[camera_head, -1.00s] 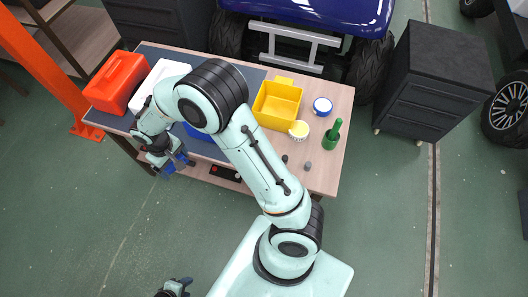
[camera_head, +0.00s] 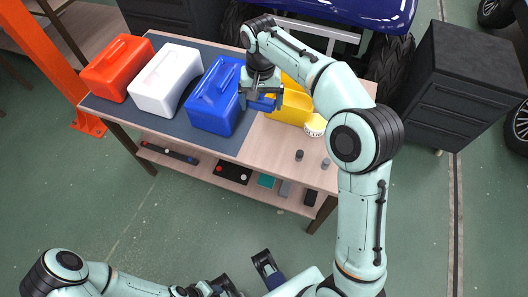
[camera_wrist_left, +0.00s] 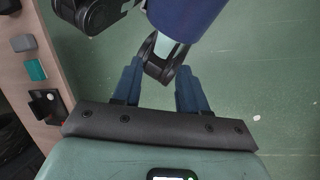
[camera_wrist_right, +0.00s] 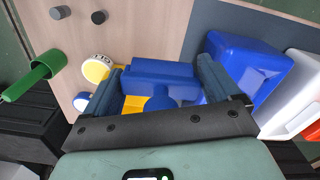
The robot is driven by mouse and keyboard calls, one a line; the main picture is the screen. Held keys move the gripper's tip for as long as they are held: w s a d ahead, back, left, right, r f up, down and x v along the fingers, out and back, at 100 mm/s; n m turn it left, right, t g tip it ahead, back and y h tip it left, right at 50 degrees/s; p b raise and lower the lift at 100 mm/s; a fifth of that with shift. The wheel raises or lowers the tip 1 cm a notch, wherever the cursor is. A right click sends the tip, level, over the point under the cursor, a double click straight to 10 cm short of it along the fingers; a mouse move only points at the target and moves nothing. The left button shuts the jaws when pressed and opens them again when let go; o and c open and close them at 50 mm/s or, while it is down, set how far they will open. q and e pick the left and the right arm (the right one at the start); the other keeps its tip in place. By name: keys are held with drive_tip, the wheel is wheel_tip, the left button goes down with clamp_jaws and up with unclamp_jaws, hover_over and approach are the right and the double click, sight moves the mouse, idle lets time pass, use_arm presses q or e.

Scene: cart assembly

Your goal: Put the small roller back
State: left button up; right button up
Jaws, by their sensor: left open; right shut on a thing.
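My right gripper (camera_head: 262,99) is shut on a blue object, which I take to be the small roller. In the right wrist view the roller (camera_wrist_right: 158,76) spans the gap between the fingers. Its full shape is hard to tell. My right gripper is by the left side of the yellow bin (camera_head: 287,109), next to the blue box (camera_head: 215,97). In the right wrist view the bin (camera_wrist_right: 135,103) shows behind the roller, mostly hidden. I cannot tell whether the roller touches it. My left gripper (camera_wrist_left: 160,66) is open and empty, low near my base, away from the table.
White (camera_head: 166,79) and red (camera_head: 117,67) boxes stand left of the blue one. A green handled tool (camera_wrist_right: 36,77) stands near the table edge. The shelf below holds several small items.

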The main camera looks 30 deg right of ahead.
sight(263, 146)
drive_tip(key=shift+s+d+r, duration=0.15)
drive_tip(key=shift+d, duration=0.1)
use_arm(q)
drive_tip(key=f+b, duration=0.2)
drive_tip(key=w+f+b, duration=0.1)
drive_tip(key=b, duration=0.1)
drive_tip(key=shift+w+f+t, duration=0.1)
drive_tip(key=shift+f+t, duration=0.2)
drive_tip(key=shift+f, duration=0.05)
use_arm(e)
wheel_tip(263, 146, down, 19)
drive_tip(key=shift+f, duration=0.15)
drive_tip(key=shift+f, duration=0.15)
drive_tip(key=o, duration=0.7)
drive_tip(key=shift+o, duration=0.2)
use_arm(q)
drive_tip(key=shift+s+r+p, duration=0.2)
drive_tip(key=shift+r+p, duration=0.25)
drive_tip(key=shift+p, duration=0.1)
drive_tip(key=shift+s+r+p, duration=0.2)
drive_tip(key=shift+r+p, duration=0.25)
drive_tip(key=shift+p, duration=0.05)
use_arm(e)
wheel_tip(263, 146, up, 12)
